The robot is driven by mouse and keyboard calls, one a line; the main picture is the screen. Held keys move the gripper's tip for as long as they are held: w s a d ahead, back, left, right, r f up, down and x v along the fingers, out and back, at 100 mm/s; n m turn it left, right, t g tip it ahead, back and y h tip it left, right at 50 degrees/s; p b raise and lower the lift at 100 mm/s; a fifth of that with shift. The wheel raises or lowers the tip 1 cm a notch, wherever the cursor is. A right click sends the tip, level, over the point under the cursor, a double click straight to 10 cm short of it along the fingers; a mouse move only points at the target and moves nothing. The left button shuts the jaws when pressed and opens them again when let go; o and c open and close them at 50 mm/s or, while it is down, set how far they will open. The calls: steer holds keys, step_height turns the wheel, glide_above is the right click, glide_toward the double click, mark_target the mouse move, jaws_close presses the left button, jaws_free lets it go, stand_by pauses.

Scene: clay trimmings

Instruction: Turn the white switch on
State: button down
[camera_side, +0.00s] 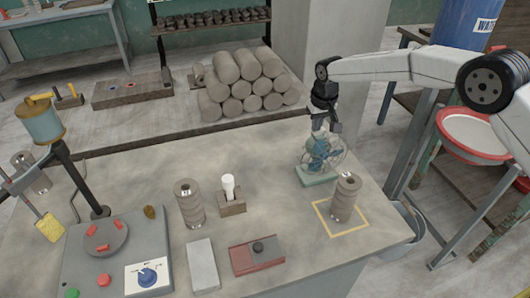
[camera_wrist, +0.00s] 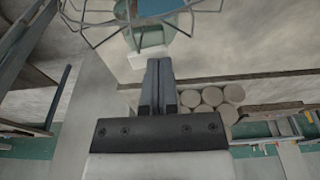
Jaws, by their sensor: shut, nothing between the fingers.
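My gripper (camera_side: 324,122) is shut and empty, pointing down right above the small caged fan (camera_side: 320,152). In the wrist view my gripper's closed fingers (camera_wrist: 158,66) end close to the fan's wire cage (camera_wrist: 100,22) and a pale block edge (camera_wrist: 150,57); I cannot tell whether they touch. The fan stands on a pale green base (camera_side: 318,176). No part is clearly a white switch. A white rounded piece (camera_side: 228,184) stands upright in a brown block (camera_side: 232,205) mid-bench. A blue knob (camera_side: 148,277) sits on a white plate at front left.
Stacked clay rolls (camera_side: 245,82) lie behind. Bare bench lies around the brown block.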

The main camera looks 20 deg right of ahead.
steer(key=shift+r, duration=3.45)
steer(key=s+d, duration=0.4)
steer(key=s, duration=0.7)
steer(key=s+d+f, duration=0.1)
steer(key=s+d, duration=0.3)
steer(key=s, duration=0.7)
steer(key=s+d+f, duration=0.1)
steer(key=s+d, duration=0.3)
steer(key=s, duration=0.8)
steer(key=shift+d+f+t, duration=0.15)
steer(key=shift+d+t, duration=0.15)
steer(key=shift+t, duration=0.1)
